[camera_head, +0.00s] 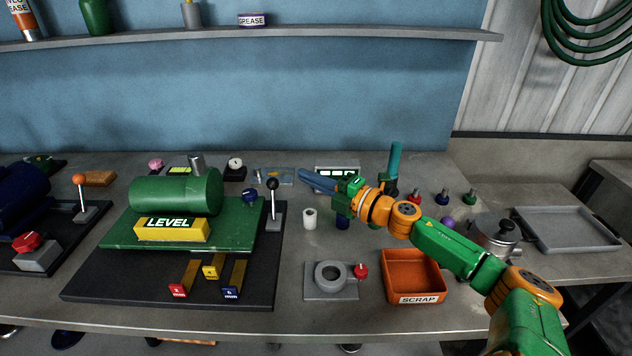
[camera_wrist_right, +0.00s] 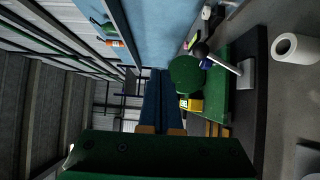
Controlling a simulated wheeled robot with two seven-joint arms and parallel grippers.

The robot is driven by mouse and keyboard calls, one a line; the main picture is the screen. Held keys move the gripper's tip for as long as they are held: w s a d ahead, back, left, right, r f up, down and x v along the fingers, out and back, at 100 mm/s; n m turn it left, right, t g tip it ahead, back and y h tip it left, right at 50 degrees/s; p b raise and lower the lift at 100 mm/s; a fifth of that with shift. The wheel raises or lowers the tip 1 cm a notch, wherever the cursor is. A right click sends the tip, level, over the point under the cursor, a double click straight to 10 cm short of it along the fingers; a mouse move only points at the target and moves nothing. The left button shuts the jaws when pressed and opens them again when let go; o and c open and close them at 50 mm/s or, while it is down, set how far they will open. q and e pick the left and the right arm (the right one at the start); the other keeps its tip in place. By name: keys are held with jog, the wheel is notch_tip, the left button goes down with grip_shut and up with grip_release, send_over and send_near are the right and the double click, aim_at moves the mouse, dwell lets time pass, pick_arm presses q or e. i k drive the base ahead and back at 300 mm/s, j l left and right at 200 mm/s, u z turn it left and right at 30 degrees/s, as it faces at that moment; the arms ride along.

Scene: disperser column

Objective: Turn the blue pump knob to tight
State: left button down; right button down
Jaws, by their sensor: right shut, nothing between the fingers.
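A green machine (camera_head: 175,192) with a yellow LEVEL block stands on a dark base at the left of the bench. A small dark blue knob (camera_head: 250,198) sits at its right end, and a blue part also shows in the right wrist view (camera_wrist_right: 206,64). A dark blue machine (camera_head: 22,195) is cut off at the left edge, with a red button (camera_head: 27,242) before it. I cannot tell which part is the pump knob. My right gripper (camera_head: 303,175) is shut and empty, above the bench, right of the green machine. It also shows in the wrist view (camera_wrist_right: 160,72).
A black-knobbed lever (camera_head: 273,200) stands between the green machine and my right gripper. A white roll (camera_head: 310,218) and a dark blue cylinder (camera_head: 342,222) stand below the gripper. An orange SCRAP bin (camera_head: 413,298) and a grey ring fixture (camera_head: 331,292) are nearer the front.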

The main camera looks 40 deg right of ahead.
aim_at(249, 195)
jog(key=k+j, duration=0.8)
jog(key=k, duration=0.05)
